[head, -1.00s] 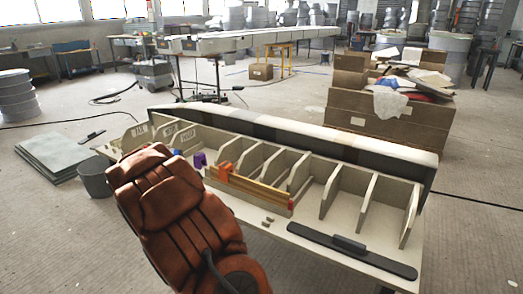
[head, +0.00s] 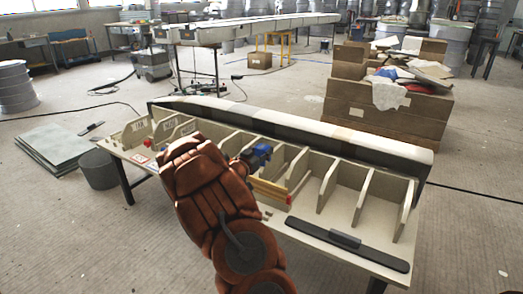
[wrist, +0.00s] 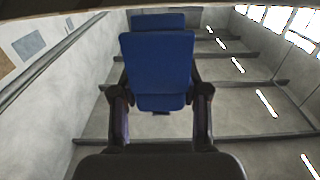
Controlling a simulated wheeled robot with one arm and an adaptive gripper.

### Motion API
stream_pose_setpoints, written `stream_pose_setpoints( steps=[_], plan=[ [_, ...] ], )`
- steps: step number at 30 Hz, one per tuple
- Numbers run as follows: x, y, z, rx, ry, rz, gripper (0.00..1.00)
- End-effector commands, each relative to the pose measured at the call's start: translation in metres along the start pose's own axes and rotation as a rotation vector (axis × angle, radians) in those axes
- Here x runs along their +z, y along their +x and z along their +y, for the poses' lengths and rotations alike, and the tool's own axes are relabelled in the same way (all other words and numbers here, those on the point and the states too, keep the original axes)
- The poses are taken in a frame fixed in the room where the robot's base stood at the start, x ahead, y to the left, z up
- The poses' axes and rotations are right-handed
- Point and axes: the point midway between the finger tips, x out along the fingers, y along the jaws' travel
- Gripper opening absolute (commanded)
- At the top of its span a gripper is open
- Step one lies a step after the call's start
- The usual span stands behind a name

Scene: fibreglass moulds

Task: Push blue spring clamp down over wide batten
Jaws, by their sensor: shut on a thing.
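The blue spring clamp (head: 260,153) is held in my gripper (head: 247,158), up at the tops of the dividers in the head view. In the wrist view the clamp (wrist: 158,65) sits between my two fingers (wrist: 160,95), which grip its sides. A wooden batten (head: 268,189) with a red end lies along the front of the compartments, below the clamp in the picture. My arm hides its left part. The clamp looks apart from the batten, but the exact gap is unclear. The wrist view does not show the batten clearly.
Upright dividers (head: 325,183) split the bench into compartments behind the batten. A long padded rail (head: 300,131) runs along the back. A black bar with a handle (head: 347,243) lies at the front right. A grey bucket (head: 98,169) stands at the left.

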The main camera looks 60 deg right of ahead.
Motion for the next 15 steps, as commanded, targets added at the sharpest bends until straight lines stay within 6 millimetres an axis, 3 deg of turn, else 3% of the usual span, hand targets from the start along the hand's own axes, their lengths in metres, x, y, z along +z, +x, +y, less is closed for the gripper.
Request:
stream_pose_setpoints(
  steps=[15],
  plan=[
    [0.028, 0.0, -0.001, -0.002, 0.0, 0.001, 0.09]
  ],
)
